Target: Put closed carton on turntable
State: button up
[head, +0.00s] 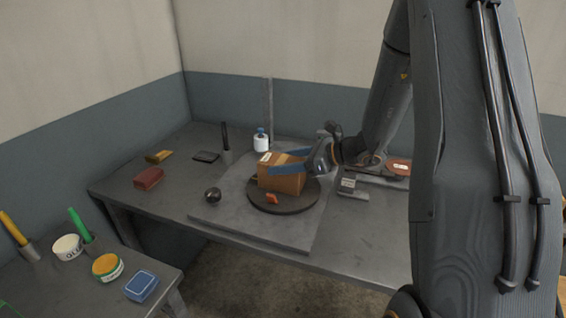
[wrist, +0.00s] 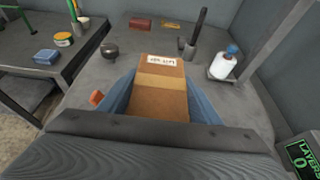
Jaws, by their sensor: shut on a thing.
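A closed brown carton (head: 283,178) with a tape strip and a white label is at the dark round turntable (head: 296,203) in the head view. My gripper (head: 287,163) has its blue fingers along two sides of the carton and is shut on it. In the wrist view the carton (wrist: 160,86) lies between the two blue fingers, label at the far end. The carton appears on or just above the turntable; I cannot tell whether its underside touches. A small orange object (head: 272,198) is by the turntable's front part.
A grey board (head: 228,211) lies under the turntable. A dark round knob (head: 212,196), a white bottle with a blue cap (head: 261,141) and a holder with a dark stick (head: 226,155) stand around it. The table's left part holds a red box (head: 149,179).

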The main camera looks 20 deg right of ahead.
jog(key=o, duration=1.3)
jog(key=shift+f, duration=0.1)
jog(key=shift+d+r, duration=0.1)
jog(key=shift+r, duration=0.15)
jog(key=b+v, duration=0.2)
jog(key=v, duration=0.9)
jog(key=shift+s+d+b, duration=0.25)
jog(key=shift+d+b, duration=0.05)
jog(key=shift+b, duration=0.05)
